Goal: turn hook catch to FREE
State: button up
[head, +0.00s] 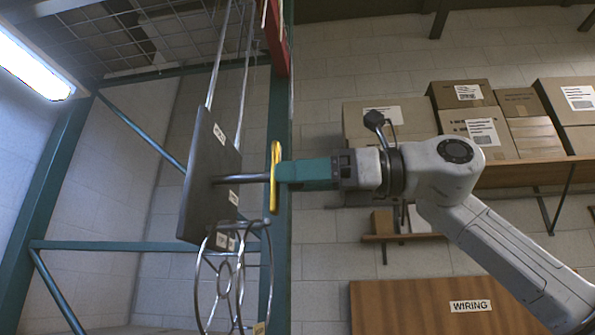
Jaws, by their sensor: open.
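The hook catch seems to be the dark plate (207,180) at left of centre in the head view, with a metal shaft (243,179) running out to the right. An upright yellow bar (274,150) sits at the shaft's outer end. Small white labels (219,134) are on the plate's edge; their words are too small to read. My gripper (283,172), teal at its end, reaches in from the right, level with the shaft, with its tips at the yellow bar. The jaws are open. Whether they straddle or touch the bar is hidden from this side.
A round wire frame (203,293) hangs below the plate. Thin rods (218,55) rise above it. A teal post (280,260) stands behind the yellow bar. Cardboard boxes (470,132) fill a shelf at right, above a board marked WIRING (410,305).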

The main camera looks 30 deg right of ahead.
jog(key=shift+w+a, duration=0.1)
jog(key=shift+a, duration=0.1)
jog(key=c, duration=1)
